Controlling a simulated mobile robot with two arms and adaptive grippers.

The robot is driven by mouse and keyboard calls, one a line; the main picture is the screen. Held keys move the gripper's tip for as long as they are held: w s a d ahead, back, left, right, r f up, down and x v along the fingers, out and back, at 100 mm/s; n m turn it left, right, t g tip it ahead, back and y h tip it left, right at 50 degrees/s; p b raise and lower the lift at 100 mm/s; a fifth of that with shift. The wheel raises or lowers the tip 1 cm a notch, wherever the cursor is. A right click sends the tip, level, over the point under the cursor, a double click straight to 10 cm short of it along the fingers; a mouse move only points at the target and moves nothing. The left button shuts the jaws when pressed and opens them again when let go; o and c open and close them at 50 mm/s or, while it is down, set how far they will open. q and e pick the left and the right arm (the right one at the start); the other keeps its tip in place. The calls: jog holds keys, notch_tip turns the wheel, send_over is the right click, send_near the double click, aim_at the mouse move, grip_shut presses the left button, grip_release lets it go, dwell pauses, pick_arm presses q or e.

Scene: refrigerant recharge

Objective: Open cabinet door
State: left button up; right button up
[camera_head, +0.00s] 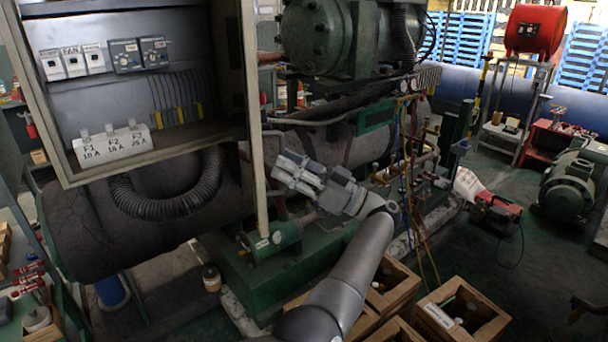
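The grey electrical cabinet (160,150) at the upper left stands open to view, with switches and a fuse block inside. Its door (254,110) is swung out on the right side and seen nearly edge-on, as a tall panel with a pale edge. My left gripper (283,172) is in the middle, just right of the lower part of the door's edge, its fingers pointing left toward it. I cannot tell whether it touches the door, or how far its fingers are apart. My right gripper is not seen.
Green compressor machinery (325,35) stands behind and right of the door. A green base (255,280) lies below my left gripper. Wooden crates (465,312) stand on the floor at bottom right. Hoses (405,170) hang right of my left arm. Some floor at the right is clear.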

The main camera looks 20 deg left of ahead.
pick_arm(q)
jog(key=s+v, duration=0.1)
jog(key=v, duration=0.5)
jog(key=shift+w, duration=0.45)
jog(key=shift+c, duration=0.2)
